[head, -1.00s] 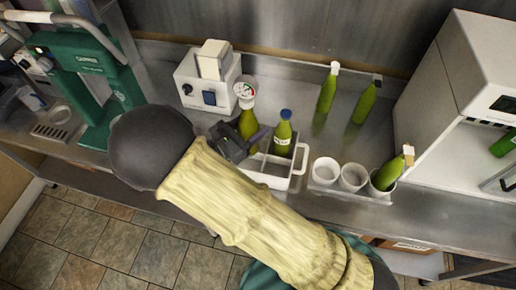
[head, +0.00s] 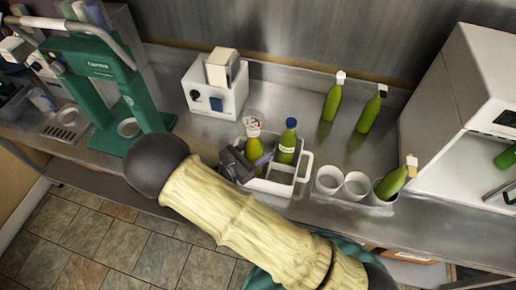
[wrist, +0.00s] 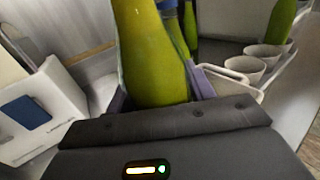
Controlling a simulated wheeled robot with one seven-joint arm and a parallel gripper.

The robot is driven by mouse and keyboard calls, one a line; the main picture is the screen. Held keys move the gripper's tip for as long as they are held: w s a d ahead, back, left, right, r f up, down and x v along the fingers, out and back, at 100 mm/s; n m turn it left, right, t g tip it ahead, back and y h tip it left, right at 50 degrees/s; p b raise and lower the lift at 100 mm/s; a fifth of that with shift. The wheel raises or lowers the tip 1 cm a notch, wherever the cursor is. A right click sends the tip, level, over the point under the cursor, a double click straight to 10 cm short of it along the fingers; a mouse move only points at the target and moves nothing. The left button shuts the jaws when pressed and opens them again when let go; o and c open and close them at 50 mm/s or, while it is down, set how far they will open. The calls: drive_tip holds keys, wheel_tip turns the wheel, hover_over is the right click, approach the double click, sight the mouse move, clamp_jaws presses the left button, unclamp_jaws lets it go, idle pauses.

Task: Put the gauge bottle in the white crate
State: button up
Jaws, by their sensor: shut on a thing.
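The gauge bottle (head: 255,150) is green with a round white dial on top. My gripper (head: 243,163) is shut on it, and in the wrist view the green bottle body (wrist: 155,60) stands between the fingers. In the head view it appears upright over the left part of the white crate (head: 270,187); its base is hidden by my gripper and the crate wall, so I cannot tell whether it rests on the crate floor. A blue-capped green bottle (head: 287,143) stands in the crate just to the right.
Right of the crate stand white cups (head: 328,179) in a row, one holding a tilted green bottle (head: 392,181). Two bottles (head: 332,99) stand behind. A white device (head: 214,92) is at the back left, a green press (head: 110,75) further left.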

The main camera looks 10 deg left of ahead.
drive_tip(key=shift+f, duration=0.25)
drive_tip(key=shift+s+d+f+b, duration=0.1)
drive_tip(key=shift+f+b, duration=0.25)
drive_tip(key=shift+f, duration=0.3)
drive_tip(key=o, duration=1.3)
drive_tip(key=shift+f, duration=0.1)
drive_tip(key=shift+o, duration=0.8)
drive_tip(key=shift+d+f, duration=0.1)
drive_tip(key=shift+s, duration=0.1)
drive_tip(key=shift+r+p, duration=0.35)
drive_tip(key=shift+r, duration=0.25)
drive_tip(key=b+v, duration=0.4)
drive_tip(key=v, duration=0.8)
drive_tip(key=shift+r, duration=0.2)
drive_tip(key=shift+w, duration=0.25)
